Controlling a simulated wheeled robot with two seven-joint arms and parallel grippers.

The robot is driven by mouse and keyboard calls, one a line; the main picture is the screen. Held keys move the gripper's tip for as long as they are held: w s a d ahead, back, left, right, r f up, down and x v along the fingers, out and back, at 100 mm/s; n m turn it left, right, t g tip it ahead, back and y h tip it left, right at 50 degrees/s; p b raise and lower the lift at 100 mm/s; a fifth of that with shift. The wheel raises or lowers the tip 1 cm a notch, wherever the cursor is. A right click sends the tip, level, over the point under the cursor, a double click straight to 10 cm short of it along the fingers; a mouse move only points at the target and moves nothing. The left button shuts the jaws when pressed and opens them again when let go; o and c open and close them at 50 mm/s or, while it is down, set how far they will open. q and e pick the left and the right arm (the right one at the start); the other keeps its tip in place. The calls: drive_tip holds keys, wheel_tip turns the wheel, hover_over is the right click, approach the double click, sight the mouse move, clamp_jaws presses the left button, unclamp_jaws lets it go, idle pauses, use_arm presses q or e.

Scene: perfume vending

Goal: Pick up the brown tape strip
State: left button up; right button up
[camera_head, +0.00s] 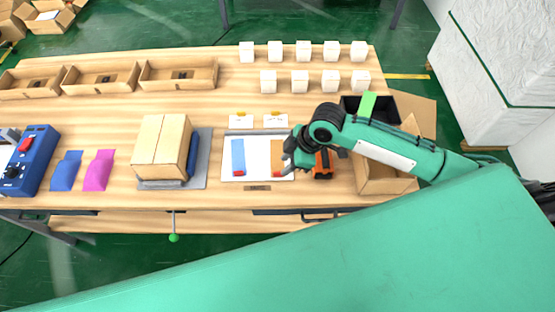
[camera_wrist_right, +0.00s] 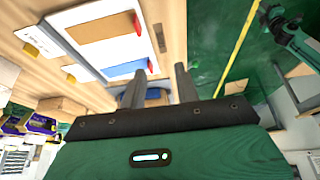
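The brown tape strip (camera_head: 277,154) lies on a white board (camera_head: 258,172) on the table, beside a blue strip (camera_head: 238,155). Both have red ends toward the near edge. My right gripper (camera_head: 288,160) is at the right side of the brown strip and covers part of it. In the right wrist view the brown strip (camera_wrist_right: 97,27) lies clear of the fingers. There my right gripper (camera_wrist_right: 158,78) has its two fingers apart, with nothing held between them. My left gripper does not show.
An open carton (camera_head: 385,178) stands right of my right gripper, with an orange and black tool (camera_head: 322,165) between. A closed box (camera_head: 160,140) stands left of the board. Small white boxes (camera_head: 300,80) stand behind; shallow trays (camera_head: 103,78) are at the back left.

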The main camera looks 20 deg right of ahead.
drive_tip(key=w+d, duration=0.3)
drive_tip(key=d, duration=0.1)
drive_tip(key=p, duration=0.2)
hover_over(281, 169)
drive_tip(key=s, duration=0.3)
drive_tip(key=f, duration=0.7)
drive_tip(key=shift+d+f, duration=0.15)
drive_tip(key=shift+d, duration=0.2)
drive_tip(key=shift+a+f+h+p, duration=0.3)
drive_tip(key=shift+f+p, duration=0.2)
drive_tip(key=shift+p, duration=0.2)
drive_tip(key=p+x, duration=0.1)
drive_tip(key=x, duration=0.2)
drive_tip(key=shift+w+a+f+p, duration=0.1)
drive_tip(key=shift+f+p, duration=0.25)
drive_tip(key=shift+f, duration=0.2)
drive_tip(key=shift+c, duration=0.4)
clamp_jaws()
